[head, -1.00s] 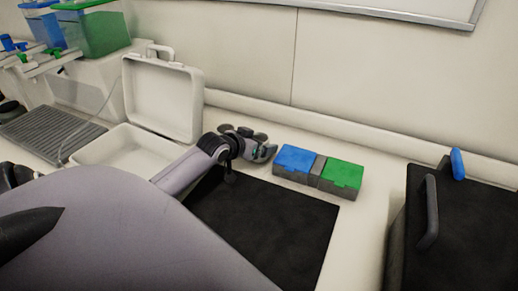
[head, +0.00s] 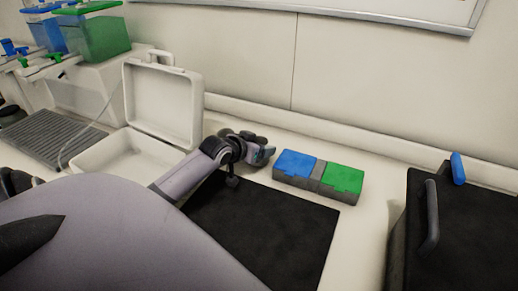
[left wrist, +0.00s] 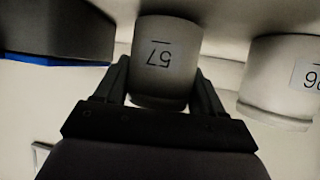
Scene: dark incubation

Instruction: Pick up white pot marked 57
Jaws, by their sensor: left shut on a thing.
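The white pot marked 57 (left wrist: 165,62) is in the middle of the left wrist view, with its number upside down there. My left gripper (left wrist: 164,90) has a finger on each side of it and is shut on it. In the head view my left gripper (head: 262,154) is at the back of the counter, left of the blue and green box; the pot cannot be made out clearly there. A second white pot with a number label (left wrist: 285,80) stands to the right in the left wrist view, apart from the gripper; its number is partly cut off. My right gripper is not in view.
A box with a blue and a green lid (head: 318,176) sits just right of the gripper. An open white case (head: 165,105) stands left. A black mat (head: 290,225) lies in front. A dark unit with a handle (head: 465,230) is at the right.

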